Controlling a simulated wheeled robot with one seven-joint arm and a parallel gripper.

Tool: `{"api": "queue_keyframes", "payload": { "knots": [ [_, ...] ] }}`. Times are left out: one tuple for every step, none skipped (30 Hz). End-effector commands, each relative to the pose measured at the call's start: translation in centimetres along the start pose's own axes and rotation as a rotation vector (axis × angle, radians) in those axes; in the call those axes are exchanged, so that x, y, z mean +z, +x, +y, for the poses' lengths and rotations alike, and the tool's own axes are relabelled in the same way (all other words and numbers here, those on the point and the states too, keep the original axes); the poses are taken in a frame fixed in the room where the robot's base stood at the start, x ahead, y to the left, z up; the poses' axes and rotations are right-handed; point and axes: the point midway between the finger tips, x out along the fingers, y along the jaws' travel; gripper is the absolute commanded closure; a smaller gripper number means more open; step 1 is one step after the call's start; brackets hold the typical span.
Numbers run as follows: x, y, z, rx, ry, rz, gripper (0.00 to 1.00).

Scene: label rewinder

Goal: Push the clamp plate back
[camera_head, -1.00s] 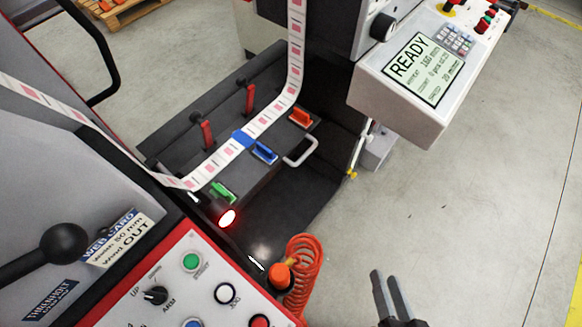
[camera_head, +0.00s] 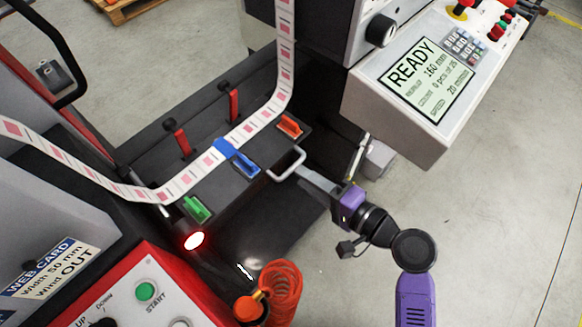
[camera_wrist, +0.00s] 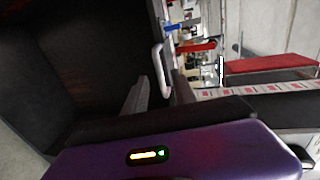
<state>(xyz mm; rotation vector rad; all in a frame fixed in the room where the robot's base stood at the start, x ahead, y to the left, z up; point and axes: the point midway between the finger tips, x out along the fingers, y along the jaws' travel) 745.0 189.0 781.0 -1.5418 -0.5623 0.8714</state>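A dark plate (camera_head: 222,190) carries green, blue and orange tabs. It seems to be the clamp plate. A pale D-shaped handle (camera_head: 287,165) sticks out from its front edge. My gripper (camera_head: 301,172) reaches in from the right, with its tips close to the handle. In the wrist view, the handle (camera_wrist: 160,68) appears between and just beyond the two fingers of my gripper (camera_wrist: 161,84). The fingers are apart. I cannot tell whether they touch the handle.
A printed label web (camera_head: 187,180) runs over the plate, with a blue strip across it. Two red levers (camera_head: 182,142) stand behind it. A READY screen console (camera_head: 418,82) is at upper right. A red-framed button panel (camera_head: 150,290) and orange coiled hose (camera_head: 281,287) are in front.

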Motion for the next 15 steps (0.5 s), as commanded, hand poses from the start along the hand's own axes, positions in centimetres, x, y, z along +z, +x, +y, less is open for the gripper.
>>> {"api": "queue_keyframes", "payload": {
  "knots": [
    [0.0,0.9,-0.1,-0.001,-0.002,-0.003,0.67],
    [0.0,1.4,-0.1,0.000,-0.002,-0.002,0.67],
    [0.0,2.0,0.0,0.000,-0.002,-0.002,0.67],
    [0.1,2.5,0.0,0.000,-0.002,-0.002,0.67],
    [0.0,2.9,-0.1,0.000,-0.002,-0.001,0.67],
    [0.0,3.4,0.0,0.000,-0.001,0.000,0.67],
    [0.0,3.7,0.0,0.000,-0.001,-0.001,0.67],
    [0.0,4.0,0.0,0.000,-0.001,-0.001,0.67],
    [0.0,4.4,0.0,0.000,-0.001,0.000,0.67],
    [0.0,4.6,0.0,0.001,-0.001,0.001,0.67],
    [0.0,4.8,0.0,0.001,-0.002,0.001,0.67],
    [0.0,5.0,0.0,0.001,-0.002,0.001,0.67],
    [0.0,5.1,0.0,0.001,-0.002,0.001,0.67],
    [0.0,5.1,0.0,0.002,-0.002,0.001,0.67],
    [0.0,5.2,0.0,0.002,-0.002,0.002,0.67]
  ]
}}
